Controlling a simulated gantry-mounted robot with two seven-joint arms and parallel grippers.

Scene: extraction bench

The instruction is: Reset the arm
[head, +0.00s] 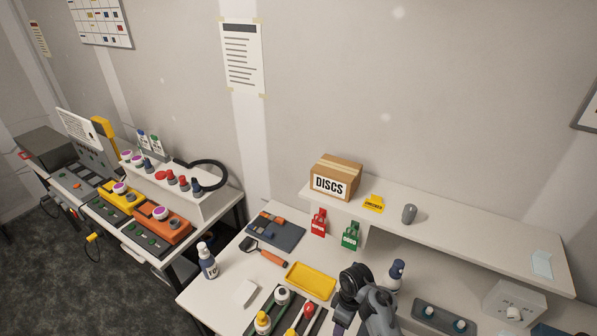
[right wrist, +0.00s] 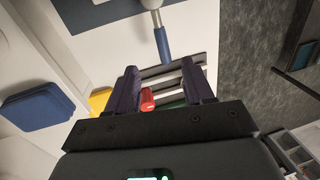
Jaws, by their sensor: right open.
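My right arm (head: 365,298) comes into the head view at the lower middle, over the front of the white bench. My right gripper (right wrist: 161,78) shows in the right wrist view with its two dark purple fingers apart. I see nothing held between them. Beyond the fingers lie a red object (right wrist: 147,98) and a rack with light and green strips. My left gripper is in neither view.
Near the arm are a yellow tray (head: 311,280), a white bottle with a dark label (head: 207,262) and an orange-handled tool (head: 267,254). A shelf (head: 470,235) behind holds a DISCS box (head: 335,177) and a grey cylinder (head: 409,214). A second bench stands left.

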